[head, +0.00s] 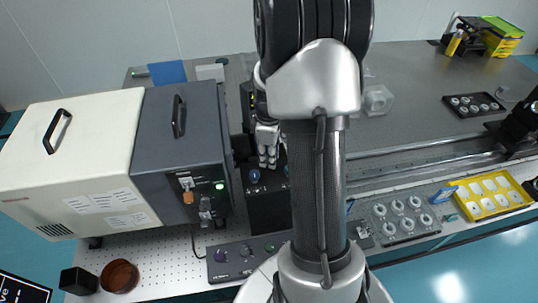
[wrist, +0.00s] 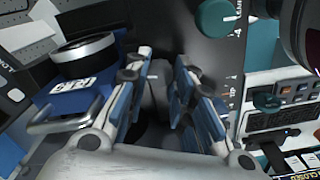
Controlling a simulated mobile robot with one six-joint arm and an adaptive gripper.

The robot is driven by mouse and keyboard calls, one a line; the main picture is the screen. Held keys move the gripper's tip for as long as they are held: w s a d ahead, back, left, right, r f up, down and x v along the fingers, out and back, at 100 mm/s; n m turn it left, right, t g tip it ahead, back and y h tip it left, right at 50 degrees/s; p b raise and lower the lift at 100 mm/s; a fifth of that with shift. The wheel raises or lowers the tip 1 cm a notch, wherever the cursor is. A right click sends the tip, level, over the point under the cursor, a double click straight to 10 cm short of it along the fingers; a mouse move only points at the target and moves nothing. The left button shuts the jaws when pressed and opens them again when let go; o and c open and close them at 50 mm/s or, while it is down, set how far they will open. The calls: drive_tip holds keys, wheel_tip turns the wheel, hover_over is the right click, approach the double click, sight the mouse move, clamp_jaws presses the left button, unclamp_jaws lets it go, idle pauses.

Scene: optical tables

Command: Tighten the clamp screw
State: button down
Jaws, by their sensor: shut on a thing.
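My gripper (head: 267,158) reaches down in the head view over a black unit (head: 268,210) right of the dark grey instrument. In the wrist view my gripper (wrist: 160,88) has its two blue-padded fingers closed in on a dark part between them. This part is mostly hidden by the fingers and shadow. From its place it seems to be the clamp screw, but its head and thread cannot be made out. A blue block (wrist: 72,92) with white lettering and a black, silver-rimmed round part lies left of the fingers.
A teal knob (wrist: 215,18) by a scale stands close to the right finger. The dark grey instrument (head: 180,135) and the cream box (head: 75,160) stand left. A brown bowl (head: 119,276), a knob panel (head: 248,256) and a yellow tray (head: 484,194) lie along the front.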

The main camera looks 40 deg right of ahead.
drive_tip(key=shift+n, duration=1.2)
drive_tip(key=c, duration=1.3)
unclamp_jaws()
drive_tip(key=shift+c, duration=0.2)
wheel_tip(320, 180, up, 12)
